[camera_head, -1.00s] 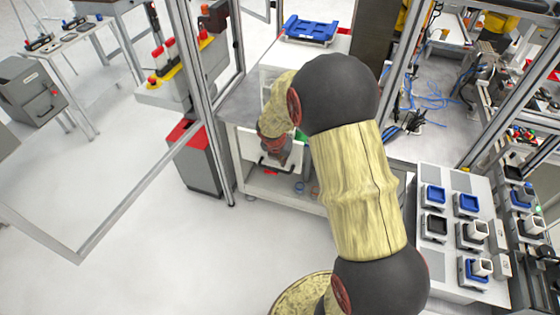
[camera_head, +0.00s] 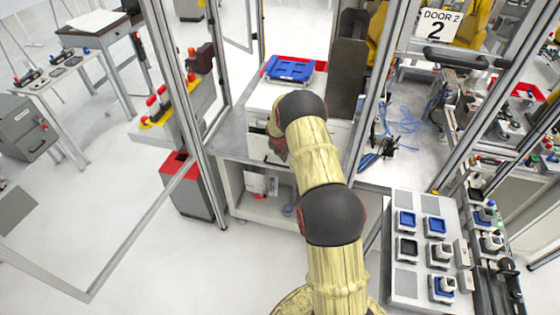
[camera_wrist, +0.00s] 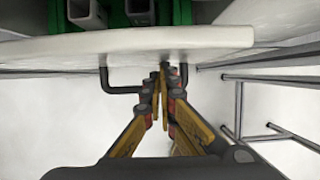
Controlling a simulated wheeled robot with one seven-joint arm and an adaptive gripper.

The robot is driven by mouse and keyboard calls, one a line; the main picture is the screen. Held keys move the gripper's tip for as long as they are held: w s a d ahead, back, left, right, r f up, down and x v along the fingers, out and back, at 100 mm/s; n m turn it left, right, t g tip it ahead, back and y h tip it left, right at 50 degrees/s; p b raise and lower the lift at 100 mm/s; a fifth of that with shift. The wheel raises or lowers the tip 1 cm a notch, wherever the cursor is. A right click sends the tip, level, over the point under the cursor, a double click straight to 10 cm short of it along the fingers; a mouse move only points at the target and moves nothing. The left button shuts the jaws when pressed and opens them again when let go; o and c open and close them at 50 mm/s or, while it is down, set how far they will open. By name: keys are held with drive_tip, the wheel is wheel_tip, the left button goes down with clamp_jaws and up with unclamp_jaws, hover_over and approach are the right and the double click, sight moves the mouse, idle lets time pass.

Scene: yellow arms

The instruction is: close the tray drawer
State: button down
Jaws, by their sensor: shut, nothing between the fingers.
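The tray drawer's white front panel (camera_wrist: 150,44) spans the wrist view, with green and grey box-like contents (camera_wrist: 135,12) visible behind its top edge. The drawer stands open at least partway; how far is unclear. Its dark handle (camera_wrist: 122,89) is a bent bar on the front. My gripper (camera_wrist: 163,75) is shut with nothing in it, its fingertips right at the panel, overlapping the handle's right part. Whether they touch is unclear. In the head view my gripper (camera_head: 279,149) is at the front of the white cabinet, and my arm hides most of the drawer.
A blue tray (camera_head: 290,68) lies on top of the white cabinet (camera_head: 262,94). Metal frame posts (camera_head: 181,80) stand left and right of the workbench. A grey and red bin (camera_head: 189,190) stands at left. A panel of small fixtures (camera_head: 405,275) is at right.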

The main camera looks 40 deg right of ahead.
drive_tip(key=w+d, duration=0.1)
drive_tip(key=w+d+p, duration=0.1)
drive_tip(key=shift+d, duration=0.35)
drive_tip(key=shift+w+r, duration=0.1)
